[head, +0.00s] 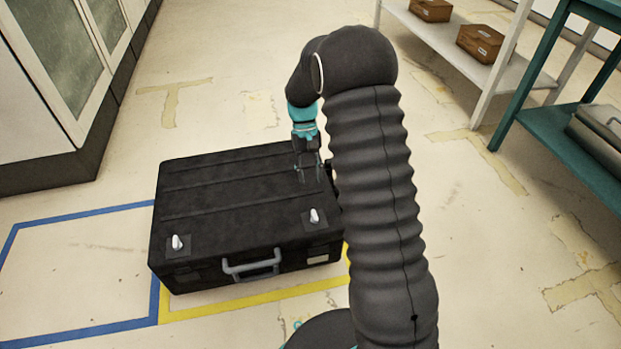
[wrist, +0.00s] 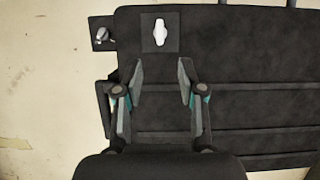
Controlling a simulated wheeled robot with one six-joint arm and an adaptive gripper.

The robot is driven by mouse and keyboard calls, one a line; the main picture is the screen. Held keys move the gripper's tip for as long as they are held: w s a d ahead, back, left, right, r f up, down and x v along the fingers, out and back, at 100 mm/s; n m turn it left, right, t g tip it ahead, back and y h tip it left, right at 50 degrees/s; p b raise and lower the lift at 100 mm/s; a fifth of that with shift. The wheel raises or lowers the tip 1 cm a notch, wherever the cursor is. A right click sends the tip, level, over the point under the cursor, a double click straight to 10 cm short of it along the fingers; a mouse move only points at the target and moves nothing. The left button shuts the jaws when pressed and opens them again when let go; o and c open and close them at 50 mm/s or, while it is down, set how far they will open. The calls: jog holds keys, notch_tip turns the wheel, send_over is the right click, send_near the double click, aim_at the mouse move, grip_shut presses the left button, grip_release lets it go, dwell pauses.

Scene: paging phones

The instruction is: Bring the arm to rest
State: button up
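My gripper (head: 307,172) hangs above the right part of a closed black case (head: 235,200) on the floor. In the wrist view my gripper (wrist: 160,75) has its two fingers spread apart, with nothing between them but the case lid below. The case (wrist: 255,65) fills much of that view. A white latch knob (wrist: 160,32) lies beyond the fingertips. In the head view the case has a left knob (head: 177,242), a right knob (head: 314,216) and a grey front handle (head: 250,263). My dark ribbed arm hides part of the case's right side.
Blue tape (head: 83,333) marks a floor area left of the case, and yellow tape (head: 250,299) runs along its front. A pale cabinet (head: 30,110) stands at left. A white shelf (head: 450,50) with brown boxes and a teal shelf (head: 570,150) stand at right. Floor between is clear.

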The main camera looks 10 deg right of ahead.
jog(key=shift+w, duration=0.1)
dwell(0.3)
jog(key=s+r+t+p, duration=0.3)
jog(key=s+r+t, duration=0.7)
jog(key=s+r, duration=1.6)
jog(key=shift+s+d, duration=0.15)
jog(key=shift+s, duration=1.15)
